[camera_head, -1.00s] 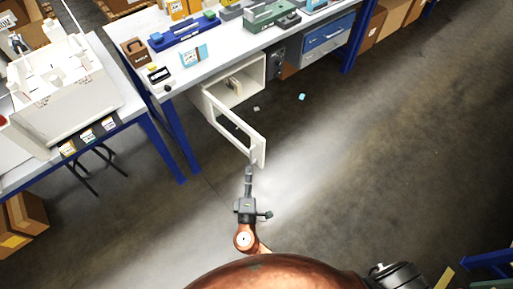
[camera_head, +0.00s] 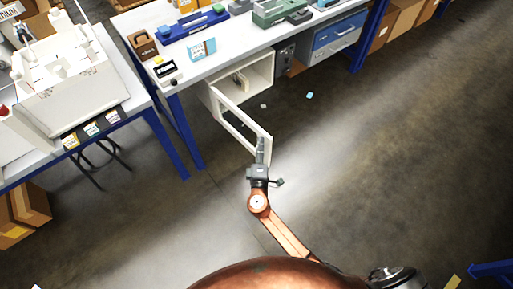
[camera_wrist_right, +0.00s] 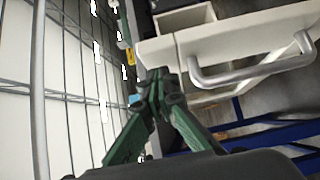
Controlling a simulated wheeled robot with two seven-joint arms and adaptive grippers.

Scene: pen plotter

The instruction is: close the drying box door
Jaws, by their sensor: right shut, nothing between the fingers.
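The white drying box (camera_head: 265,70) sits under the workbench. Its windowed door (camera_head: 229,101) stands wide open, swung out toward me over the floor. My right gripper (camera_head: 261,143) is shut and empty, at the door's free end. In the head view it overlaps that end, and I cannot tell whether it touches. In the right wrist view, the shut green fingertips (camera_wrist_right: 157,85) are close beside the edge of the white door (camera_wrist_right: 225,38). A grey bar handle (camera_wrist_right: 250,72) on the door shows to their right. My left gripper is not in view.
The workbench (camera_head: 225,62) above the box has blue legs and holds several small items. A second table (camera_head: 133,103) with a white model stands at the left. Small scraps (camera_head: 309,95) lie on the floor.

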